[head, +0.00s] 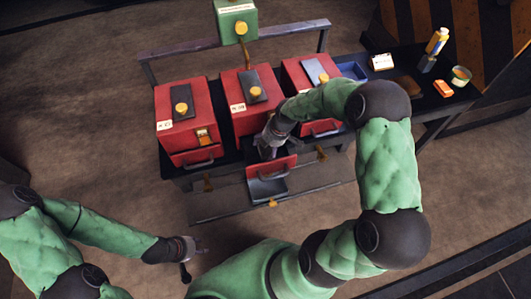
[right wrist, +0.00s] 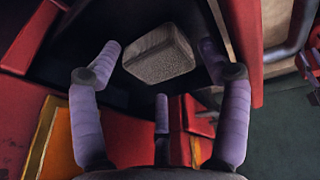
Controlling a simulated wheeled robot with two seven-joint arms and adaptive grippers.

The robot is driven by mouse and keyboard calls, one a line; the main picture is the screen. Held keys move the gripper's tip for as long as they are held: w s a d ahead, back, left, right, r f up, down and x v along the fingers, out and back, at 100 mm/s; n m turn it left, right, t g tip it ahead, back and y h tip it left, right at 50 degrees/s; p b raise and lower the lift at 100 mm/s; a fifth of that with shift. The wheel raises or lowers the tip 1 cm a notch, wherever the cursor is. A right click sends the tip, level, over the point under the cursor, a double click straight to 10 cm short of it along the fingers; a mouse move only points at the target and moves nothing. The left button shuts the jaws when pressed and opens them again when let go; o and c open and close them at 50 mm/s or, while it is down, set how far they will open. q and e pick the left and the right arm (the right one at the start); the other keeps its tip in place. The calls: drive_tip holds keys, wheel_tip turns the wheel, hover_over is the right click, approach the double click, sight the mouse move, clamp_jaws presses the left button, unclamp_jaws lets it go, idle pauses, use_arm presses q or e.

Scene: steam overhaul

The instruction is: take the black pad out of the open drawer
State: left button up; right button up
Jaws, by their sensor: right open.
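The open drawer (head: 272,168) juts out from the middle red box, with its red front and grey handle towards me. In the right wrist view its red front wall (right wrist: 243,45) stands at the right. The pad (right wrist: 158,58) shows there as a dark grey, rough-faced block with rounded edges, inside the dark drawer. My right gripper (head: 267,151) points down into the drawer. Its fingers are open on either side of the pad, with visible gaps. In the head view the gripper hides the pad. My left gripper (head: 194,262) hangs empty at lower left, fingers apart, far from the drawer.
Red boxes stand left (head: 182,112) and right (head: 311,72) of the middle red box (head: 246,116), close to my right arm. A green box (head: 236,20) is behind them. A blue tray (head: 351,71), a bottle (head: 437,42) and an orange block (head: 443,89) are at right.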

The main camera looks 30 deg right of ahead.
drive_tip(key=shift+x, duration=0.9)
drive_tip(key=shift+r, duration=0.1)
drive_tip(key=c, duration=1)
drive_tip(key=shift+c, duration=0.2)
drive_tip(key=shift+r, duration=0.1)
